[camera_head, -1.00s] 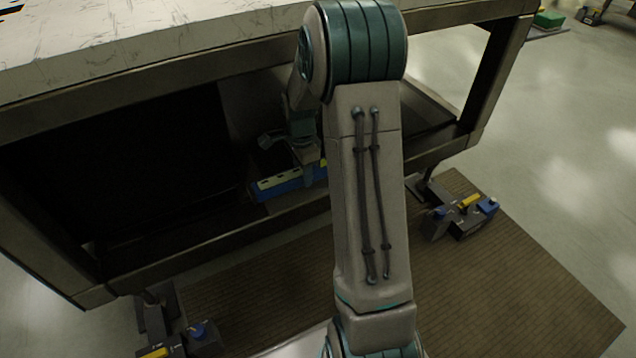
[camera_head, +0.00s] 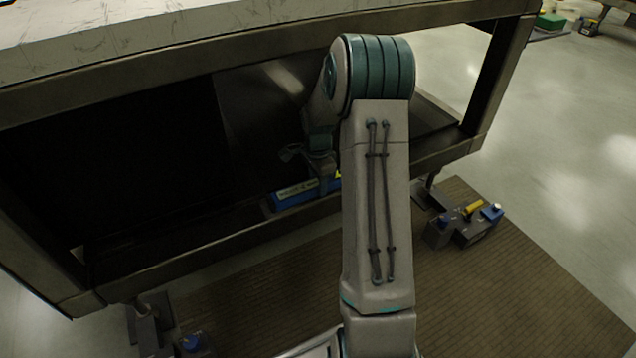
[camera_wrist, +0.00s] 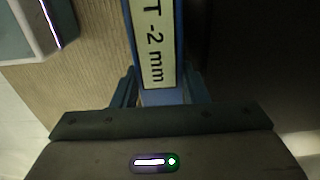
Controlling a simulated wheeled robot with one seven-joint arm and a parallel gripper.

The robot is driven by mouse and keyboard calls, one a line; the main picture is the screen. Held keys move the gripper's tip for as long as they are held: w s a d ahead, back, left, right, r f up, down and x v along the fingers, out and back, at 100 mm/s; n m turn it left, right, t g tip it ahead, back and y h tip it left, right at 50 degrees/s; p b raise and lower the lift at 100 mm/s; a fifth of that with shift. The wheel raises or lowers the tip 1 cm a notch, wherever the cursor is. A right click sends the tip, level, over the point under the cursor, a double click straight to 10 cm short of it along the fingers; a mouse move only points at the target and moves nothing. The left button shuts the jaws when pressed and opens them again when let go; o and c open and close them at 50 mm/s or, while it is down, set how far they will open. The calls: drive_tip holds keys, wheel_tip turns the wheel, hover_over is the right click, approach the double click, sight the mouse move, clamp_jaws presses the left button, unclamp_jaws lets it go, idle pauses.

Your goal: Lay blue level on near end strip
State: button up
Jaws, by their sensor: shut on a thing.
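The blue level (camera_head: 297,193) is a long blue bar with a pale label on its side. In the head view it lies along the front of the dark opening under the bench, partly hidden behind my arm. My gripper (camera_head: 325,182) is over it, its fingers mostly hidden there. In the wrist view the level (camera_wrist: 180,45) runs up between the two fingers of my gripper (camera_wrist: 160,92), with "T -2 mm" readable on its label. The gripper is shut on it. I cannot tell whether the level touches the surface below, and the near end strip is not clearly distinguishable.
The bench's upper beam (camera_head: 200,75) hangs over the opening, and its lower front rail (camera_head: 220,240) runs below. A dark foot block with blue and yellow parts (camera_head: 465,225) stands on the brown mat (camera_head: 540,270) at right. Another stands at lower left.

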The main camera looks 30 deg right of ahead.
drive_tip(key=shift+f, duration=0.2)
drive_tip(key=o, duration=1.3)
drive_tip(key=shift+r+p, duration=1.65)
drive_tip(key=shift+r, duration=2.3)
